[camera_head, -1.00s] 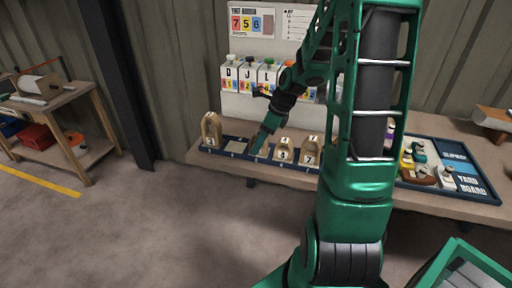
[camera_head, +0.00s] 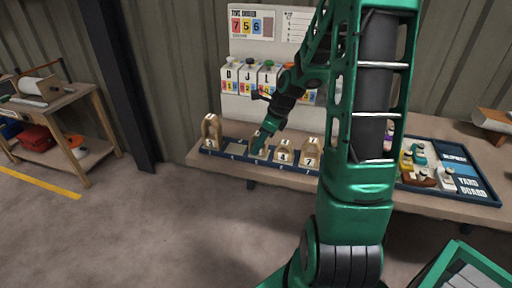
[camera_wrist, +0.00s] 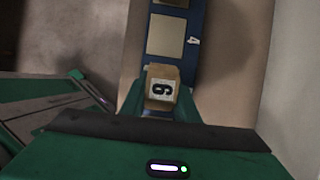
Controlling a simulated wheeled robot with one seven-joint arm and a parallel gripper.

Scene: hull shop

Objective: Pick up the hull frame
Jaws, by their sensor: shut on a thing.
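The hull frame (camera_wrist: 162,82) is a small tan wooden block with a dark number on a white tag, which looks like a 6 turned sideways. It sits between the two fingers of my gripper (camera_wrist: 160,100) in the wrist view, and the gripper is shut on it. In the head view my gripper (camera_head: 262,143) is over the long blue tray (camera_head: 235,158), with the frame (camera_head: 258,153) partly hidden by it. I cannot tell exactly how far the frame is above the tray.
One arched wooden frame (camera_head: 211,131) stands left of my gripper, with a bare pad (camera_head: 236,149) between. Two more frames (camera_head: 283,152) (camera_head: 310,152) stand to the right. A yard board (camera_head: 468,185) lies at the right.

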